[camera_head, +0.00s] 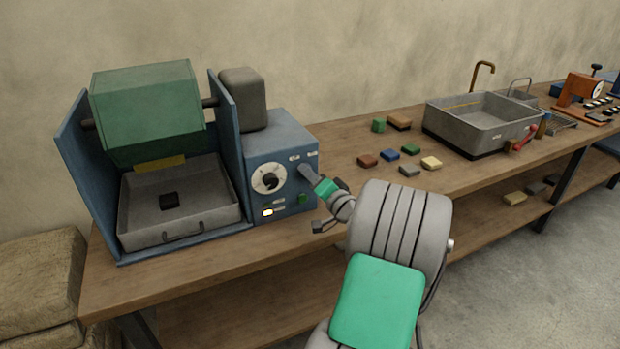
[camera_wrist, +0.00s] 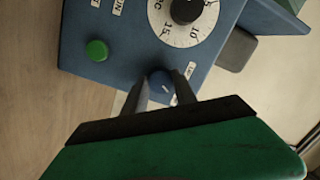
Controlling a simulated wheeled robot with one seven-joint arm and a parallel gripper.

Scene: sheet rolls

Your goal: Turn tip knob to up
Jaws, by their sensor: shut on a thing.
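In the head view my gripper (camera_head: 307,172) reaches the upper right of the box's front and hides the knob. The knob's pointer direction is not clear. A green tub (camera_head: 150,100) hangs slightly tilted on an axle between blue side plates, above a grey tray (camera_head: 140,232).
A white dial with a black knob (camera_head: 268,180), a green button (camera_head: 302,198) and a lit switch (camera_head: 267,212) share the panel. Several coloured blocks lie on the bench right of my arm, before a grey sink (camera_head: 470,135). Bare bench (camera_head: 340,160) lies right of the box.

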